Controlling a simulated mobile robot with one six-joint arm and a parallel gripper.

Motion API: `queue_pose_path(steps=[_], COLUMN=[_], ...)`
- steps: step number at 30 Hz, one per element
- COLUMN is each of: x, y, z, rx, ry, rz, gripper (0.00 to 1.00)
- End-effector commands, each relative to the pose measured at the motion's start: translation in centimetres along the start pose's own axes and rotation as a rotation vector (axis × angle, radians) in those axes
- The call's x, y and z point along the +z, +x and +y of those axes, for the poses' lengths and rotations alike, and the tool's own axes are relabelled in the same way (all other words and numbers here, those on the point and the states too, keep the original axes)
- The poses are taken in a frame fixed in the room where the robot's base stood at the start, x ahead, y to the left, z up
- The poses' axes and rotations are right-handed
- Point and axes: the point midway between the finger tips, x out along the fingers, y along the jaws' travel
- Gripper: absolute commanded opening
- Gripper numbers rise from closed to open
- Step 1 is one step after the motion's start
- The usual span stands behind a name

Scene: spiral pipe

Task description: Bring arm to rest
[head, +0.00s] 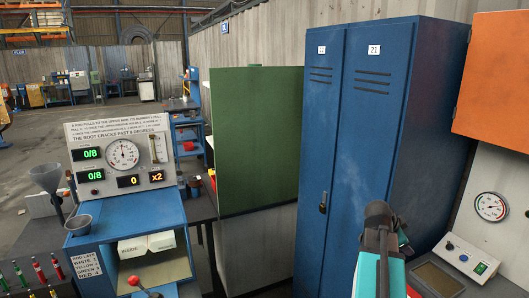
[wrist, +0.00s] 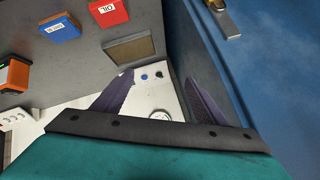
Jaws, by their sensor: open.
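My arm rises at the lower right of the head view, in front of the blue locker (head: 360,120). In the wrist view my gripper (wrist: 158,83) shows two dark fingers spread apart with nothing between them. Past the fingers lie a white control box (wrist: 160,90) with a blue button and a dark-framed panel (wrist: 130,50). The locker's blue side fills the right of the wrist view, close to the right finger. In the head view the fingertips cannot be made out clearly.
An instrument panel (head: 122,155) stands on a blue cabinet (head: 125,222) at left, with a funnel (head: 46,179) beside it. A green panel (head: 255,135) stands in the middle. A gauge (head: 491,206) and control box (head: 466,258) are at right. Blue and red boxes (wrist: 108,11) lie upper left in the wrist view.

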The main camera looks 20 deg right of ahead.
Motion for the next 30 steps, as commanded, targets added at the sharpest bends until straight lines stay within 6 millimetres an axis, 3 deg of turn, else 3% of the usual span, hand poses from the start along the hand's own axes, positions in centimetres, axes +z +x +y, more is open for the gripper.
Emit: queue_pose_path(steps=[1, 3, 14, 23, 30], x=[2.6, 5.7, 21.5, 33.6, 42.4], y=[0.7, 1.4, 3.8, 4.4, 4.1], z=[0.2, 0.5, 3.4, 7.9, 12.7], rx=[0.006, 0.013, 0.039, 0.049, 0.053], ry=[-0.045, -0.106, -0.426, -0.695, -0.908], rz=[-0.029, -0.066, -0.254, -0.406, -0.527], gripper=[0.66, 0.66, 0.66, 0.66, 0.66])
